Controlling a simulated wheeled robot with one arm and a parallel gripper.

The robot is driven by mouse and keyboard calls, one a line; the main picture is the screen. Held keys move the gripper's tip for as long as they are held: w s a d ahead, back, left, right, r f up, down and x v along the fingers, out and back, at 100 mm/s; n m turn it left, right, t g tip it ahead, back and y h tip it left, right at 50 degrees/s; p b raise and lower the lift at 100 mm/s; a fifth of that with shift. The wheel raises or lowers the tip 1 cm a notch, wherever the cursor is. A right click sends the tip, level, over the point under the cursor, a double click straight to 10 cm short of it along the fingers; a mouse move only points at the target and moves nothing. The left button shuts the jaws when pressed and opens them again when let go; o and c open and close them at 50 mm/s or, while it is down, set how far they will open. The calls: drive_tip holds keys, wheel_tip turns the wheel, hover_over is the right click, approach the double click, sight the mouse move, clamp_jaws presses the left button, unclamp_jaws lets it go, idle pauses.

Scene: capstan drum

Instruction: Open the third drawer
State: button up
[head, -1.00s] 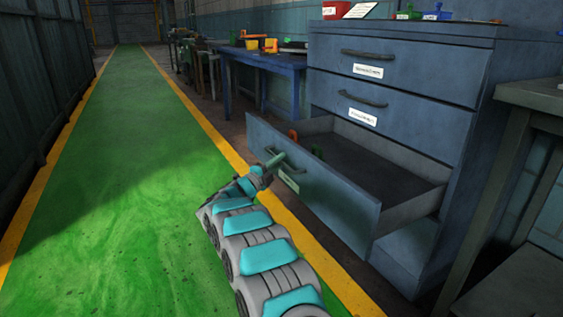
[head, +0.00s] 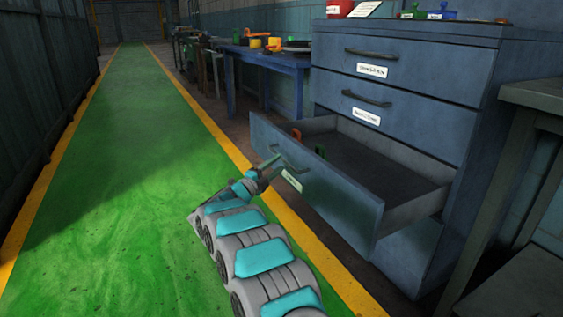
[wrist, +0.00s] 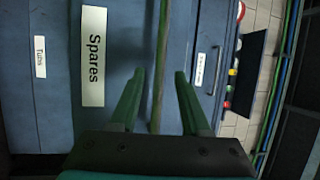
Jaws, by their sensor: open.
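The third drawer (head: 330,198) of the blue cabinet is pulled well out and its inside shows. An orange item (head: 296,134) and a green item (head: 320,151) are in it at the left. Its front bears a handle (head: 291,164) and a white label, which reads "Spares" in the wrist view (wrist: 93,57). My gripper (head: 274,165) is open at the handle. In the wrist view my gripper's two fingers (wrist: 160,72) stand on either side of the handle bar (wrist: 162,35). I cannot tell whether either finger touches it.
The two drawers above (head: 395,72) are shut. Small coloured items (head: 440,10) stand on the cabinet top. A grey table (head: 535,95) is close on the right, and a blue workbench (head: 265,60) is behind. The green floor lane (head: 110,190) on the left is clear.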

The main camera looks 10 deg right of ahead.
drive_tip(key=shift+v, duration=2.15)
drive_tip(key=w+a+r+n+t+y+p, duration=0.25)
drive_tip(key=a+r+n+y, duration=0.35)
drive_tip(key=r+n+y, duration=0.45)
drive_tip(key=s+a+r+n+g+y+p, duration=0.2)
drive_tip(key=s+a+n+g+y+p, duration=0.15)
drive_tip(key=s+n+y, duration=0.65)
drive_tip(key=s+d+f+n+g+h+p, duration=0.1)
drive_tip(key=s+d+g, duration=0.3)
drive_tip(key=s, duration=1.4)
drive_tip(key=s+d+f+n+g+h+p, duration=0.2)
drive_tip(key=s+d+g, duration=0.3)
drive_tip(key=s, duration=1.4)
drive_tip(key=s+d+f+n+g+h+p, duration=0.2)
drive_tip(key=s+d+g, duration=0.3)
drive_tip(key=s, duration=1.3)
drive_tip(key=d+f+n+h, duration=0.1)
drive_tip(key=d, duration=0.3)
drive_tip(key=shift+s, duration=0.2)
